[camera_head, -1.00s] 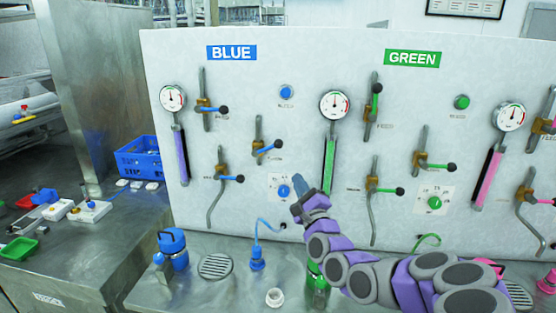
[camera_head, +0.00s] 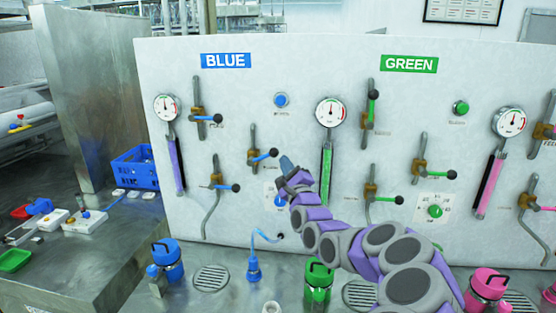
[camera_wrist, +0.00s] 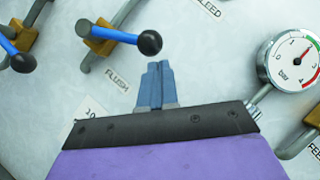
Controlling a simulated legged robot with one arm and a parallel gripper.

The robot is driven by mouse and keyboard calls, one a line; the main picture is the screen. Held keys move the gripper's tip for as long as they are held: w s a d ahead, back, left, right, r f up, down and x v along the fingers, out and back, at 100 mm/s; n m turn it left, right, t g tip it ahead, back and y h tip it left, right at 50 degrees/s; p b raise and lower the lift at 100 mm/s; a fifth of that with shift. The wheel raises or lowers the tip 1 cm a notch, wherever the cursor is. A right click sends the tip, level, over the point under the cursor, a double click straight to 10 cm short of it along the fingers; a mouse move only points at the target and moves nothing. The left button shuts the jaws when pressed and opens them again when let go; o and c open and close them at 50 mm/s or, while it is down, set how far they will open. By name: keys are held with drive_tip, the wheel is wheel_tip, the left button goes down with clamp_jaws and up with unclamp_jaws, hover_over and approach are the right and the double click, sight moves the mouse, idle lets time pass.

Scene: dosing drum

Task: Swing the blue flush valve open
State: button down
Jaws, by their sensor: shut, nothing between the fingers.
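The blue flush valve (camera_head: 262,157) is on the BLUE side of the white panel, its lever crosswise to its vertical pipe and ending in a black ball knob. In the wrist view its blue lever (camera_wrist: 112,34) and black knob lie just above my fingertips, with the FLUSH label below the lever. My gripper (camera_head: 287,163) is shut and empty, just right of and below the knob in the head view. The fingertips also show in the wrist view (camera_wrist: 158,72). A small gap shows between knob and fingers there; contact is hard to tell.
Other blue valves (camera_head: 205,118) (camera_head: 222,187) sit to the left. A blue dial (camera_head: 280,201) is below, partly behind my arm. A pressure gauge (camera_head: 331,113) and green tube are close on the right. Bottles (camera_head: 168,262) stand on the metal bench in front.

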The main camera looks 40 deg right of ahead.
sight(274, 152)
drive_tip(key=shift+w+a+r, duration=0.9)
drive_tip(key=shift+a, duration=0.05)
drive_tip(key=shift+w+a+r, duration=0.15)
drive_tip(key=shift+w+a, duration=0.1)
drive_tip(key=shift+a, duration=0.2)
drive_tip(key=shift+d, duration=0.5)
drive_tip(key=shift+a+r+n+y, duration=0.15)
drive_tip(key=shift+r+n+y, duration=0.1)
drive_tip(key=shift+n+y, duration=0.05)
drive_tip(key=w+a+r+n+g+y+p, duration=0.3)
drive_tip(key=r+n+p, duration=0.1)
drive_tip(key=n+p, duration=0.4)
drive_tip(key=shift+w+r+g+p, duration=0.3)
drive_tip(key=shift+p, duration=0.4)
drive_tip(key=shift+s+a, duration=0.1)
drive_tip(key=shift+a, duration=0.05)
